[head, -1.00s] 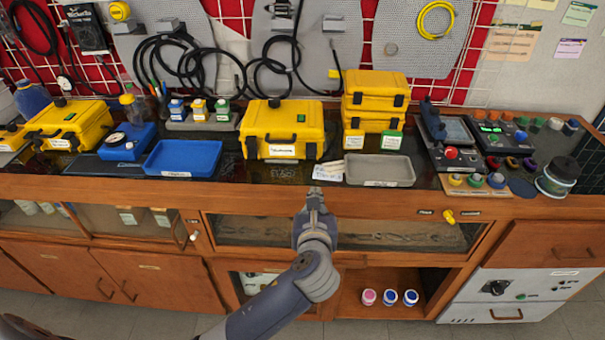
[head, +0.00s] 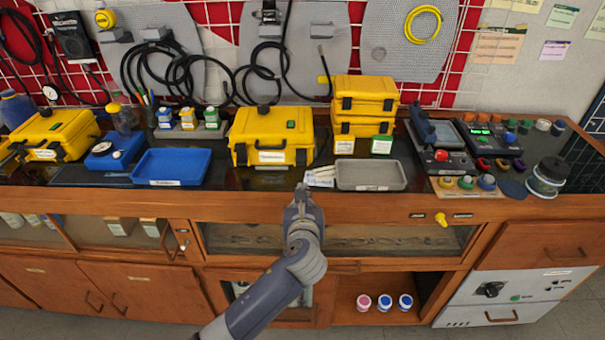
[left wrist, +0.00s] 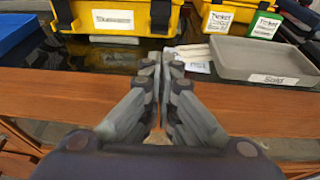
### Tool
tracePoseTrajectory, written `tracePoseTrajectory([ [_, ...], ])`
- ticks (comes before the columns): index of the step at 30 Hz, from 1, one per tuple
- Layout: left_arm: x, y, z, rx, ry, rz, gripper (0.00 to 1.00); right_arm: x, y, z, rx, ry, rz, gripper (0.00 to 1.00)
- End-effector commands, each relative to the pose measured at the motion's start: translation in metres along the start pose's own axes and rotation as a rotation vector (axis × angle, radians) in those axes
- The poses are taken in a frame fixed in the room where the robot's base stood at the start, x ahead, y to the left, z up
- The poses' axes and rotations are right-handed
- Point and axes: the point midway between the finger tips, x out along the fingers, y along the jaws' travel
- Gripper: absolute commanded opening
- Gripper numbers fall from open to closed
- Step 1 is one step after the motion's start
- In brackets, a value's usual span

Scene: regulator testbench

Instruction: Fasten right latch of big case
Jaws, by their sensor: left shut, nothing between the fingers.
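The big yellow case (head: 272,127) stands closed on the dark bench top, with a white label on its front. Its right latch (head: 301,156) is a black piece at the right of the front; it also shows at the top of the left wrist view (left wrist: 161,16). The left latch (head: 240,154) is at the other end. I cannot tell whether either latch is fastened. My left gripper (head: 301,188) is shut and empty, in front of and below the right latch, apart from the case. In the left wrist view its fingertips (left wrist: 158,58) are together. My right gripper is not in view.
White labelled strips (head: 320,176) and a grey tray (head: 371,174) lie right of my left gripper. A blue tray (head: 170,166) is on the left. Two stacked yellow cases (head: 362,95) stand right of the big case. The wooden bench edge (head: 255,204) runs below the gripper.

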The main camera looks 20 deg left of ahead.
Motion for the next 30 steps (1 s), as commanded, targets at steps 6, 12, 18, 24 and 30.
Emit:
tracePoseTrajectory([
  [6,0.04,0.0,0.0,-0.001,0.001,0.002,0.0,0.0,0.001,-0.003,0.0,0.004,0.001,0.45],
  [12,0.059,0.0,0.022,-0.003,0.0,-0.001,0.0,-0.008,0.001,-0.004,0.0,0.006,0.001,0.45],
  [18,0.067,0.0,0.028,0.0,0.002,0.0,0.0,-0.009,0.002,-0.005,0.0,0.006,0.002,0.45],
  [24,0.068,0.0,0.028,0.0,0.001,-0.001,0.0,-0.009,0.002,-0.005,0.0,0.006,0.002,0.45],
  [30,0.067,0.0,0.029,0.0,0.003,0.0,0.0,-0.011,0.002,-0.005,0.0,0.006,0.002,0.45],
])
